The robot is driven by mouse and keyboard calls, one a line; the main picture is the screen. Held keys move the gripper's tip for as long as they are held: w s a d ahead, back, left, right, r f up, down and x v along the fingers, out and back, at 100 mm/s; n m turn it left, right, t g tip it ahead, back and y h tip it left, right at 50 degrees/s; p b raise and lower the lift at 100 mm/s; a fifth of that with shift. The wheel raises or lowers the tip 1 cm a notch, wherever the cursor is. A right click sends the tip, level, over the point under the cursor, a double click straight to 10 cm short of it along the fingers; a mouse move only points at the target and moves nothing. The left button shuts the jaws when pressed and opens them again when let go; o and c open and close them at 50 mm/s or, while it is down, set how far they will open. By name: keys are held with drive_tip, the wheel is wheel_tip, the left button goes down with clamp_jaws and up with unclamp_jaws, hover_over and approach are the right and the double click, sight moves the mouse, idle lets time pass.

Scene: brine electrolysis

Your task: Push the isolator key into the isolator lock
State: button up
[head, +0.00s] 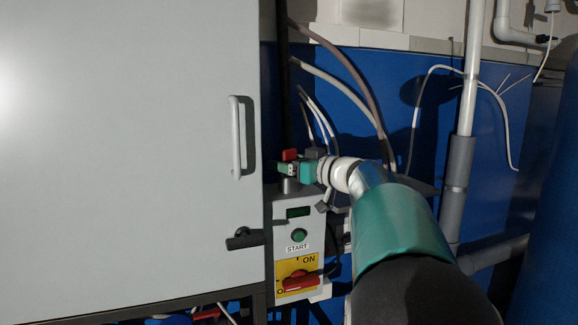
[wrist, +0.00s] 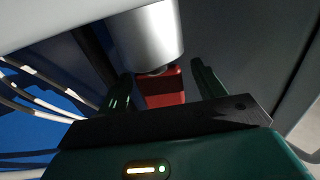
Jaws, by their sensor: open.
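The red isolator key (head: 290,155) stands above the grey cylindrical isolator lock (head: 289,186) on top of the control box in the head view. In the wrist view, the key (wrist: 164,86) is a red block lined up with the end of the silver lock (wrist: 148,38). A small dark part shows between them; how deep the key sits is hidden. My gripper (head: 286,168) reaches in from the right at the key. In the wrist view, my gripper (wrist: 163,85) is open, one finger on each side of the key with gaps.
The control box below has a green START button (head: 299,235) and a red rotary switch (head: 300,283) on a yellow plate. A large grey cabinet door with a white handle (head: 236,137) is close on the left. Cables (head: 335,85) and pipes (head: 463,130) run behind and right.

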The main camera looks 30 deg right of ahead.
wheel_tip(320, 180, up, 10)
drive_tip(key=shift+f, duration=0.15)
idle(0.3)
drive_tip(key=shift+s, duration=0.1)
